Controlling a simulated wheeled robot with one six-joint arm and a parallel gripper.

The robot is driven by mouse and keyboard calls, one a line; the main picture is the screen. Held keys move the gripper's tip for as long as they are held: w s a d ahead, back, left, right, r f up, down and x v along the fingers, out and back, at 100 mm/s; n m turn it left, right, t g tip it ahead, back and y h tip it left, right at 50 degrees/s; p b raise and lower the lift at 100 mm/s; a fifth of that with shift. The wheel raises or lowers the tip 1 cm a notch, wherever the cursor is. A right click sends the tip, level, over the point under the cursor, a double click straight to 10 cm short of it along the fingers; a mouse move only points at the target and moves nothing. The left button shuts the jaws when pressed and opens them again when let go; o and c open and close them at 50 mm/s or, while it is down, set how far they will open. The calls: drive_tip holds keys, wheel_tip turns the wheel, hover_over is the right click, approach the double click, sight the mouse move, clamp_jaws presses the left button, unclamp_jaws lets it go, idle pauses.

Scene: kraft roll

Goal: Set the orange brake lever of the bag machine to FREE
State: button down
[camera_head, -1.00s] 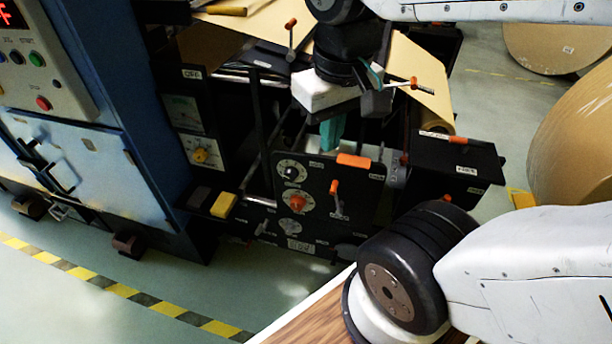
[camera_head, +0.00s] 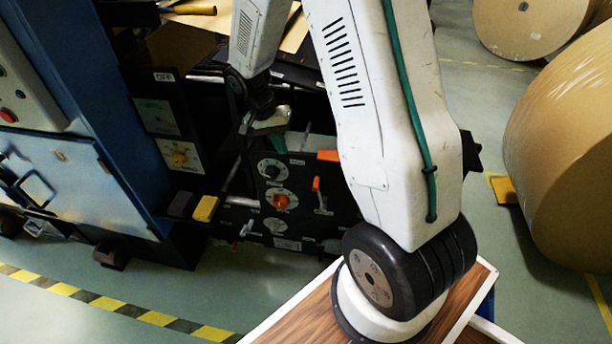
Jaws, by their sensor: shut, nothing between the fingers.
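The black control panel (camera_head: 300,225) of the bag machine stands in the middle of the head view. A small lever with an orange grip (camera_head: 316,184) points up on it; I cannot tell for sure that this is the brake lever. The labels beside it are too small to read, so FREE cannot be made out. My gripper (camera_head: 277,143) is at the panel's top left, its teal fingers shut and empty, above and left of that lever. My arm hides the panel's right side and whatever is behind it.
An orange knob (camera_head: 281,201) and a grey dial (camera_head: 270,168) sit left of the lever. An orange block (camera_head: 328,156) is partly behind my arm. A yellow block (camera_head: 205,208) juts out at left. A blue cabinet (camera_head: 95,130) and large kraft rolls (camera_head: 565,160) flank the machine.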

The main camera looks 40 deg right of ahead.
sight(315, 182)
drive_tip(key=shift+s+d+f, duration=0.75)
drive_tip(key=shift+s+f, duration=0.15)
drive_tip(key=shift+f, duration=1)
drive_tip(key=shift+s+d+f, duration=0.8)
drive_tip(key=shift+s+f, duration=0.05)
drive_tip(key=shift+f, duration=1)
drive_tip(key=shift+s+d+f, duration=0.75)
drive_tip(key=shift+s+f, duration=0.15)
drive_tip(key=shift+f, duration=1)
drive_tip(key=shift+s+d+r, duration=0.3)
drive_tip(key=shift+s+d, duration=0.3)
drive_tip(key=shift+s, duration=0.15)
drive_tip(key=shift+w, duration=0.1)
